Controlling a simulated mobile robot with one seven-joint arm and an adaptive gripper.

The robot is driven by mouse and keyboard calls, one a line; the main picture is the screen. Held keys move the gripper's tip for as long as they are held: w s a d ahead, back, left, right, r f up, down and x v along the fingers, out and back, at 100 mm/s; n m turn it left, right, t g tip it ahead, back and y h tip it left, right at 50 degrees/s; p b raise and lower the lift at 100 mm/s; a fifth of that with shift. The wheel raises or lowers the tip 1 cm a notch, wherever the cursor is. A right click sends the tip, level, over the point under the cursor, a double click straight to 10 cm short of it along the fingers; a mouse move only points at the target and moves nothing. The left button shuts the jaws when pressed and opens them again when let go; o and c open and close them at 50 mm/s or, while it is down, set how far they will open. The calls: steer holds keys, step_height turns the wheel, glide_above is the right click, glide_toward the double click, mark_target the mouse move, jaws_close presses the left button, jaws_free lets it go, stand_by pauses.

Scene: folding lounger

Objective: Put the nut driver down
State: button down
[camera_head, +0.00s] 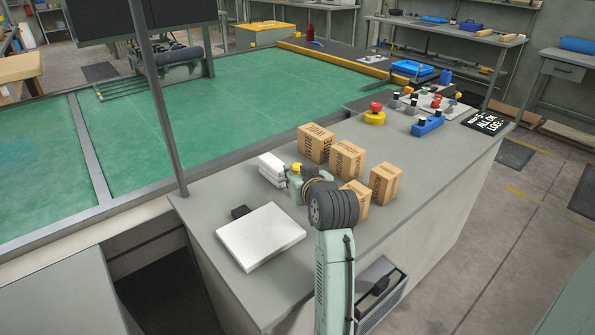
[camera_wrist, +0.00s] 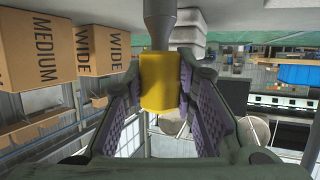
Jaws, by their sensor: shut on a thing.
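The nut driver has a yellow handle (camera_wrist: 160,80) and a grey metal shaft (camera_wrist: 160,22) that runs out of the top of the wrist view. My gripper (camera_wrist: 162,95) is shut on the handle, with a ridged purple-grey pad on each side. In the head view, my gripper (camera_head: 298,180) is over the grey counter (camera_head: 400,168), between a white stack and the cardboard boxes. The yellow handle (camera_head: 296,168) shows there as a small patch; the shaft is hidden. I cannot tell whether the nut driver touches the counter.
Several cardboard boxes (camera_head: 316,143) stand close to the right of my gripper. White packs (camera_head: 272,168) lie just left of it. A white flat box (camera_head: 260,236) lies nearer. A red-and-yellow button (camera_head: 375,115) stands farther back. Bare counter lies between the boxes and the button.

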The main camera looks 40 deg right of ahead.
steer(key=shift+f, duration=0.2)
steer(key=c, duration=1.3)
jaws_free()
